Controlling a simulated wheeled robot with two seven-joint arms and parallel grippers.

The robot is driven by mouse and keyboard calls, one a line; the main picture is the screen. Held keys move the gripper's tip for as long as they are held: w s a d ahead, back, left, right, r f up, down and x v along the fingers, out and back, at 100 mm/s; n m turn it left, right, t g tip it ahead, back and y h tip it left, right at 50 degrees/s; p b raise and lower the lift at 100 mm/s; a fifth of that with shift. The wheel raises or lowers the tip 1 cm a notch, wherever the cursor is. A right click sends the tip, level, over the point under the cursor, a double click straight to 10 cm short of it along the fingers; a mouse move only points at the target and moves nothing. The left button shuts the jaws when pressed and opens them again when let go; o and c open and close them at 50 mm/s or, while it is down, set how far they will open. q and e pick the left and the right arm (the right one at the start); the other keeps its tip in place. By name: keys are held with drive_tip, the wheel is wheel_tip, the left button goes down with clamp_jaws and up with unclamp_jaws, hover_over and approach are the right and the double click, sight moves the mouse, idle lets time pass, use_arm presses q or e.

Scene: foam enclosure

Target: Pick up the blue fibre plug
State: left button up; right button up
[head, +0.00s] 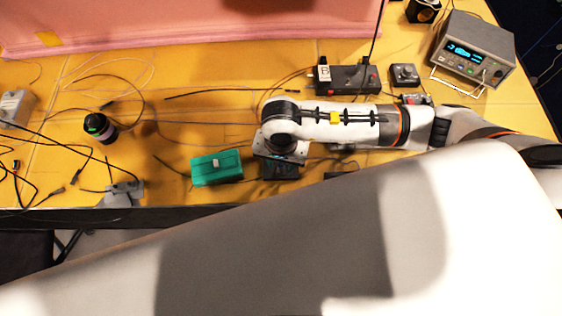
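I cannot make out the blue fibre plug; it may be too small or hidden under my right arm. My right gripper (280,168) points down over the front part of the yellow table (130,75). It is just right of a teal box (217,168) with a small grey piece on top. The wrist above hides the fingertips, so I cannot see whether they are open or hold anything. My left gripper is out of the picture.
A black box with knobs (347,79) and a grey bench instrument (474,50) stand behind my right arm. A dark cylinder (100,127), a grey clamp (123,193) and loose thin cables lie at left. Pink foam (200,22) closes off the back.

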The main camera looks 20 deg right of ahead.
clamp_jaws()
drive_tip(key=shift+r, duration=0.15)
